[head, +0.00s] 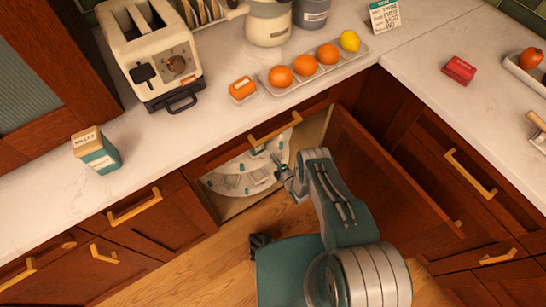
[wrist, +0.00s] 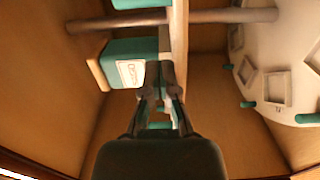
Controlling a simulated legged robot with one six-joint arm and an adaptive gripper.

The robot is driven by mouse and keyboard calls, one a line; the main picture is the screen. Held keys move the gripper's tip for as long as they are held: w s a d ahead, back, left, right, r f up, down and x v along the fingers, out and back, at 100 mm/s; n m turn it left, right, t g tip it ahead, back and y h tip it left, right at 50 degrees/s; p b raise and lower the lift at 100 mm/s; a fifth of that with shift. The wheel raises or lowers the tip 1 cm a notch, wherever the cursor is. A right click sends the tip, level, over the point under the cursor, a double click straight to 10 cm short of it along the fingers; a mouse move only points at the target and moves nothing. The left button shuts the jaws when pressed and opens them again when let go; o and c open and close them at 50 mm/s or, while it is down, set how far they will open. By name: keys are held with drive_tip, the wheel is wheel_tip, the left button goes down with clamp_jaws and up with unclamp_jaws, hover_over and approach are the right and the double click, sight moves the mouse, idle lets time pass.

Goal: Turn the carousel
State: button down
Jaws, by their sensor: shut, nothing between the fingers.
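The carousel (head: 235,181) is a pale round shelf with teal pegs inside the open corner cabinet, below the counter. In the wrist view its pale disc (wrist: 287,45) fills the right side, with teal pegs along its rim and raised square frames on it. My gripper (head: 281,168) reaches into the cabinet opening at the carousel's right side in the head view. In the wrist view my gripper (wrist: 160,72) is shut and empty, its fingertips in front of a teal-and-tan box (wrist: 122,50) and a pale upright strip (wrist: 179,45). I cannot tell whether the fingertips touch either.
The cabinet door (head: 385,180) stands open right of my arm. The counter above holds a toaster (head: 152,55), a tray of oranges (head: 292,87) and a millet box (head: 96,150). A grey-brown bar (wrist: 115,24) crosses the wrist view. Wooden cabinet walls close in around my gripper.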

drive_tip(key=s+d, duration=0.4)
drive_tip(key=d, duration=0.4)
drive_tip(key=shift+s, duration=0.15)
drive_tip(key=shift+d, duration=0.1)
